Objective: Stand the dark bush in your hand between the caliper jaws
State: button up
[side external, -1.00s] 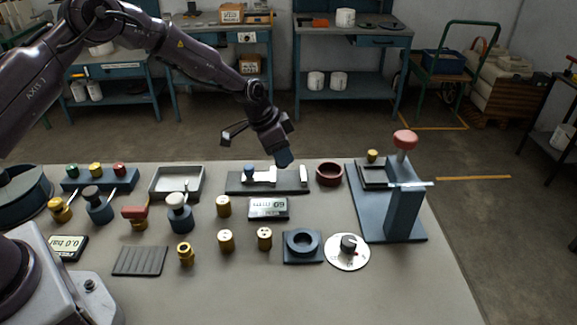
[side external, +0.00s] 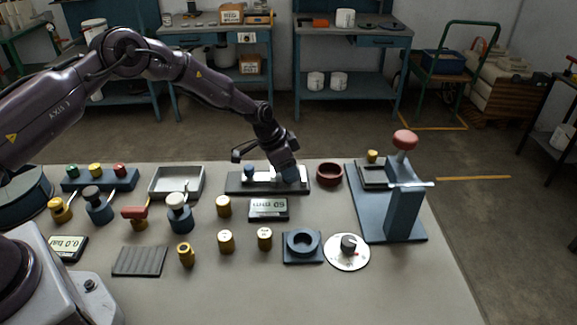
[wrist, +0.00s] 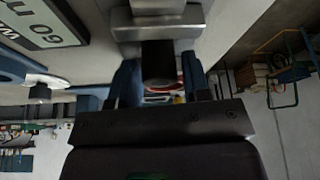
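The caliper (side external: 235,189) is a dark bar with pale metal jaws at the back of the bench. My gripper (side external: 290,176) is low over its right part, covering some of the jaws. In the wrist view, the blue fingers of my gripper (wrist: 160,80) are on either side of the dark bush (wrist: 158,60) and appear shut on it. A silver jaw (wrist: 157,28) is right beside the bush in that view. Whether the bush touches the jaw or the bar, I cannot tell. The side view hides the bush. The caliper's display (side external: 268,208) reads 60 mm.
A dark red bowl (side external: 330,174) stands just right of the caliper. A blue press (side external: 405,205) with a red knob is further right. A grey tray (side external: 176,182) is to the left. Several brass pieces and a blue ring block (side external: 303,245) stand in front.

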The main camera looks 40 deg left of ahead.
jog(key=shift+o, duration=0.9)
jog(key=shift+r, duration=0.3)
jog(key=s+a+r+y, duration=0.1)
jog(key=s+r, duration=0.4)
jog(key=r, duration=0.6)
jog(key=s+r, duration=0.5)
jog(key=r, duration=0.6)
jog(key=s+r+n+t+y, duration=0.1)
jog(key=s+r+n, duration=0.1)
jog(key=s+r, duration=0.5)
jog(key=s+r+n+y, duration=0.15)
jog(key=s+r, duration=0.25)
jog(key=s, duration=0.7)
jog(key=s+f+n+t+h, duration=0.1)
jog(key=s+n, duration=0.2)
jog(key=s, duration=0.7)
jog(key=shift+f, duration=0.15)
